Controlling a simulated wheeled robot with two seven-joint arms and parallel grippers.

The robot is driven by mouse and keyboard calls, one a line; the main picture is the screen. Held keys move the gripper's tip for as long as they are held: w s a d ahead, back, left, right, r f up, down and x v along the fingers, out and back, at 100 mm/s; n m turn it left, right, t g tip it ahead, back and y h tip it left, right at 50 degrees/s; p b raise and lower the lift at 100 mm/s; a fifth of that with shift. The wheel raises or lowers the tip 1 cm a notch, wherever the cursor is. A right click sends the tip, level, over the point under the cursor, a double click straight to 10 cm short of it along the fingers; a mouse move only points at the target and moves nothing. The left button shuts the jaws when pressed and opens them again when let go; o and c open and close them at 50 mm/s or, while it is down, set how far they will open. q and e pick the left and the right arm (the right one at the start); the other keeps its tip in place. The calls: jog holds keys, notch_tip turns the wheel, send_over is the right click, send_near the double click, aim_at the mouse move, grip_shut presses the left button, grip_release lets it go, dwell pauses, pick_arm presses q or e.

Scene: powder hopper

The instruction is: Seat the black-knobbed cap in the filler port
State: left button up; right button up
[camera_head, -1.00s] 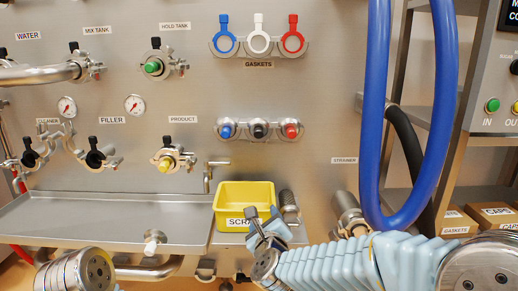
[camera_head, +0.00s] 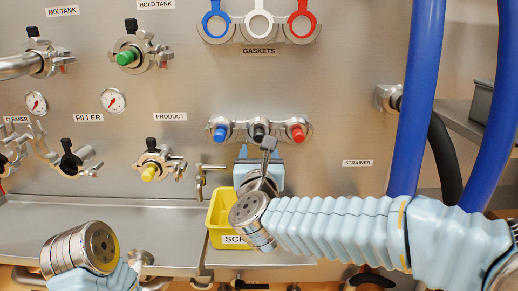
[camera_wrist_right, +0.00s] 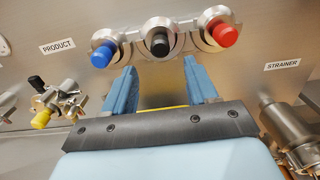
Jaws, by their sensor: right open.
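The black-knobbed cap (camera_head: 258,131) sits in the middle of the wall holder, between a blue and a red one. In the right wrist view its black knob (camera_wrist_right: 160,45) is ahead, just beyond the fingertips. My right gripper (camera_head: 259,151) is below it, pointing at the wall; its two blue fingers (camera_wrist_right: 161,82) are apart with nothing between them. The filler port (camera_head: 70,161) is at the left of the head view, under the FILLER label, with a dark round middle and an open-looking clamp. My left arm's wrist shows at lower left; its gripper is out of view.
The blue-knobbed cap (camera_head: 222,132) and the red-knobbed cap (camera_head: 296,132) flank the black one closely. A yellow scrap bin (camera_head: 217,215) stands below my right gripper. A blue hose (camera_head: 417,100) hangs at right. A steel ledge (camera_head: 130,225) runs along the wall.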

aim_at(259, 140)
jog(key=w+p, duration=0.2)
jog(key=w, duration=0.1)
jog(key=w+p, duration=0.1)
jog(key=w, duration=0.1)
jog(key=shift+r, duration=0.35)
jog(key=w, duration=0.2)
jog(key=w+b, duration=0.1)
jog(key=shift+w+f, duration=0.15)
jog(key=shift+f, duration=0.15)
jog(key=shift+w+r, duration=0.15)
jog(key=shift+w, duration=0.5)
jog(key=c, duration=0.8)
jog(key=shift+r, duration=0.1)
